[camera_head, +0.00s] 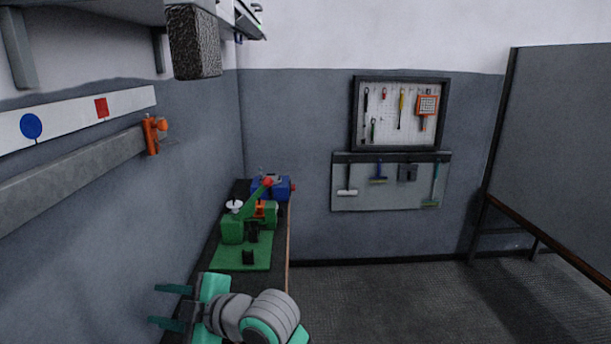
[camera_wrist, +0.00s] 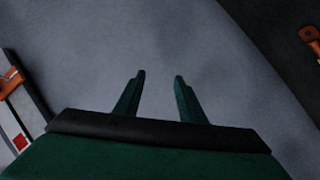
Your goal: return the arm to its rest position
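My gripper (camera_head: 172,305) shows at the lower left of the head view, with its two teal fingers pointing left toward the grey wall. The fingers are apart, with nothing between them. In the wrist view my gripper (camera_wrist: 160,88) also shows two dark green fingers spread apart and empty, with the grey wall beyond them. My arm's grey and teal wrist is bent at the bottom of the head view, over the near end of the workbench.
A dark workbench (camera_head: 282,262) along the left wall bears a green lever machine (camera_head: 243,228) and a blue device (camera_head: 263,190). An orange item (camera_head: 153,135) is on the wall rail (camera_head: 75,166). Tool boards hang on the back wall. The floor (camera_head: 400,300) at centre right is clear.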

